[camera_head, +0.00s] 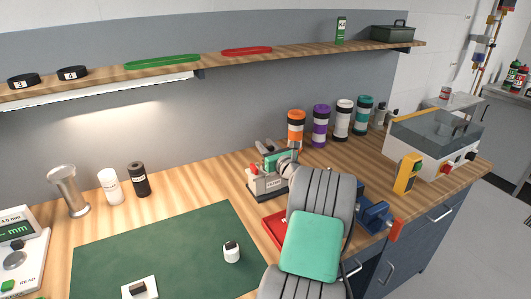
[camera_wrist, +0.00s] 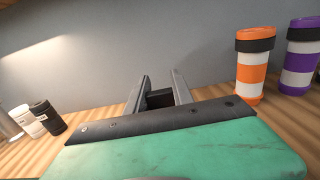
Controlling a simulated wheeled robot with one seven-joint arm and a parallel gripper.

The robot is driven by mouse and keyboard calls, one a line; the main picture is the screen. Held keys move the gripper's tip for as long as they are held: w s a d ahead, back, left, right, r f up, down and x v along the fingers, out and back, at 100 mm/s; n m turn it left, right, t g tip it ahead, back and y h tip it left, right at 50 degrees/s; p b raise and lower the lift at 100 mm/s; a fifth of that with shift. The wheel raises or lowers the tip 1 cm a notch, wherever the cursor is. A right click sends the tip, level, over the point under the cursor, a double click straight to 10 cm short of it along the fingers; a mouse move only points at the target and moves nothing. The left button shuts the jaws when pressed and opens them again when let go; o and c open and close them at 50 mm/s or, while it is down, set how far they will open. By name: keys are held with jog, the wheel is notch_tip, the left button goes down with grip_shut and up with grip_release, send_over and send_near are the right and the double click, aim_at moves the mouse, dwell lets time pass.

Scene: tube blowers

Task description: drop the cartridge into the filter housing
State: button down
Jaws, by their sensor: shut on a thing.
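My gripper (camera_head: 267,146) is raised over the back of the bench, its two pale fingers pointing away toward the wall. In the wrist view the fingers (camera_wrist: 160,88) are shut on a small dark block (camera_wrist: 160,99), seen end-on; I cannot tell its full shape or whether it is the cartridge. A pale grey device with a label and a red knob (camera_head: 268,186) stands just below my gripper in the head view. It may be the filter housing, but its label is too small to read surely and my arm hides part of it.
A green mat (camera_head: 170,245) carries a small white jar with a dark top (camera_head: 232,253) and a white pad (camera_head: 139,288). Banded cylinders, orange (camera_head: 295,128) and purple (camera_head: 320,125) among them, stand at the back right. A blue vise (camera_head: 375,215) is at the front edge. A shelf (camera_head: 220,62) runs above.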

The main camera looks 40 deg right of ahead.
jog(key=shift+f, duration=1.45)
jog(key=shift+f, duration=0.6)
jog(key=c, duration=1.1)
grip_release()
jog(key=shift+r, duration=0.2)
jog(key=shift+r+p, duration=0.3)
jog(key=shift+r, duration=0.35)
jog(key=b+v, duration=0.2)
jog(key=v, duration=1)
jog(key=shift+f, duration=0.2)
